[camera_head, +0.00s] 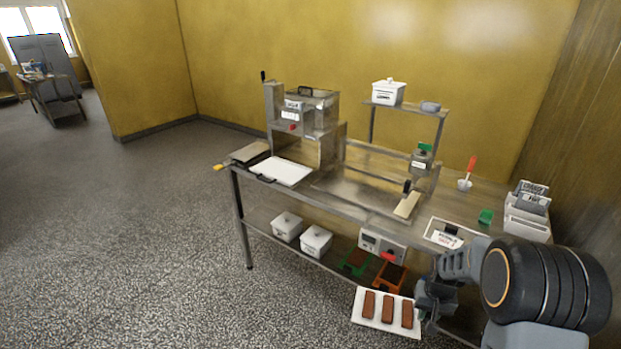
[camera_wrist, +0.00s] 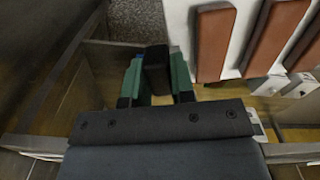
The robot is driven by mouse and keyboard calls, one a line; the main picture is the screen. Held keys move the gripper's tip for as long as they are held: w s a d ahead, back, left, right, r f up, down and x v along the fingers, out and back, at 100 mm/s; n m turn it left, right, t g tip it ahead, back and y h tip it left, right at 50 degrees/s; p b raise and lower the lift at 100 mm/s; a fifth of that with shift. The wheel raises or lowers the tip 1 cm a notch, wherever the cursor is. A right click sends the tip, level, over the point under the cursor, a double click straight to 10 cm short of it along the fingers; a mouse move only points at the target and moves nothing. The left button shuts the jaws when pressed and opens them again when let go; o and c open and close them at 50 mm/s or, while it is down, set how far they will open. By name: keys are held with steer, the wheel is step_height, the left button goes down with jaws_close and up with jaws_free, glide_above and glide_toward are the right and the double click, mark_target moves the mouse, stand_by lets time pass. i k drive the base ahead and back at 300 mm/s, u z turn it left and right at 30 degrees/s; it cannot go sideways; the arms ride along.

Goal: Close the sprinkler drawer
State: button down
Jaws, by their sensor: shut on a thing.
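My gripper (camera_head: 430,300) is low at the front right of the steel workbench, just right of the white tray of brown bars. In the wrist view its two green-sided fingers (camera_wrist: 156,85) are shut on a small dark block (camera_wrist: 155,66), which looks like a handle. Whether the block belongs to the sprinkler drawer I cannot tell. Grey rims and a tan inner surface (camera_wrist: 72,100) show below and beside the fingers, like an open box or drawer. My gripper hides much of it. In the head view I cannot make out the drawer behind my arm.
The white tray (camera_head: 357,317) holds three brown bars, close to my gripper. The workbench (camera_head: 350,207) carries a machine (camera_head: 307,110), a shelf and file holders (camera_head: 527,225). Two white tubs (camera_head: 316,240) stand on its lower shelf. The floor at the left is clear.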

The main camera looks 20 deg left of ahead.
mark_target(282, 169)
steer(key=z, duration=0.25)
steer(key=k, duration=0.55)
steer(key=u, duration=0.7)
steer(key=i, duration=0.6)
steer(key=u, duration=0.8)
steer(key=i, duration=0.8)
steer(key=z, duration=0.05)
